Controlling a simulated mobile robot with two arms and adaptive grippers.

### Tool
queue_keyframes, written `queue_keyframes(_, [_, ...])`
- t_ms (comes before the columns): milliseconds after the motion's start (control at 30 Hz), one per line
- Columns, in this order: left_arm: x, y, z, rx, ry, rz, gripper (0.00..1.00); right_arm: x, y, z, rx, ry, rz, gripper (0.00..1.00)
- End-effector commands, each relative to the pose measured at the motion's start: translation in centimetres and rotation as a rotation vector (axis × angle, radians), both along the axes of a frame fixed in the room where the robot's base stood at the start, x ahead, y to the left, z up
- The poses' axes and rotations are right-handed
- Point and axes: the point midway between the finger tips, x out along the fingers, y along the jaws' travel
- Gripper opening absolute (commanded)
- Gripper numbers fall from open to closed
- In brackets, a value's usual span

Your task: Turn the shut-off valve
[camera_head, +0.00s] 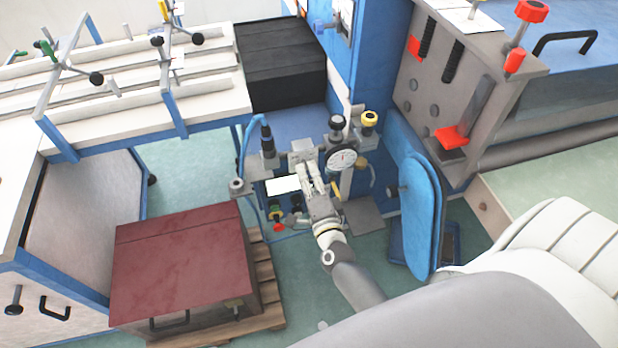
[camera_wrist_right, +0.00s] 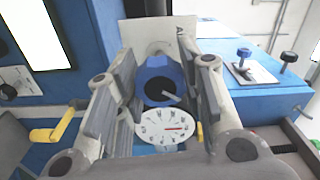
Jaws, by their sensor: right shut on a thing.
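My right gripper (camera_head: 306,172) reaches in from the lower right to the small machine beside the blue column. In the right wrist view my right gripper (camera_wrist_right: 158,82) has its fingers on both sides of a blue part with a dark round middle (camera_wrist_right: 160,70), which I take for the shut-off valve. The fingers are shut on it. In the head view the gripper hides this part. A white dial gauge (camera_head: 342,159) stands just right of the fingers; the gauge (camera_wrist_right: 166,128) also shows below the blue part in the wrist view. My left gripper is not in view.
A dark red box (camera_head: 180,258) sits on a wooden pallet (camera_head: 267,290) at the lower left. A blue rounded panel (camera_head: 422,215) stands right of my arm. A yellow lever (camera_wrist_right: 52,133) shows at the left in the wrist view. Green floor (camera_head: 190,170) is clear behind the box.

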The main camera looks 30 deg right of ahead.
Motion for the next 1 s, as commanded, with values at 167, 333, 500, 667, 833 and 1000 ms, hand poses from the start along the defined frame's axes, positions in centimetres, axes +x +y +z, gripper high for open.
queue_keyframes(167, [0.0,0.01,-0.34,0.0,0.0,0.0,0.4,-0.03,-0.01,-0.13,0.084,-0.019,0.001,0.12])
queue_keyframes(333, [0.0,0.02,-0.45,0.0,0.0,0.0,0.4,-0.03,0.0,-0.08,0.131,-0.03,0.001,0.12])
queue_keyframes(500, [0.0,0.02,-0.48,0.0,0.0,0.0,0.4,-0.03,0.0,-0.06,0.15,-0.035,0.001,0.12])
queue_keyframes(667, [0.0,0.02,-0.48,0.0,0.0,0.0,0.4,-0.04,-0.01,-0.06,0.154,-0.036,0.0,0.12])
queue_keyframes(833, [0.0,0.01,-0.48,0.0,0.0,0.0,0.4,-0.04,-0.01,-0.06,0.154,-0.035,0.0,0.12])
queue_keyframes(1000, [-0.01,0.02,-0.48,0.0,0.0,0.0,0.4,-0.04,-0.01,-0.06,0.153,-0.035,0.0,0.51])
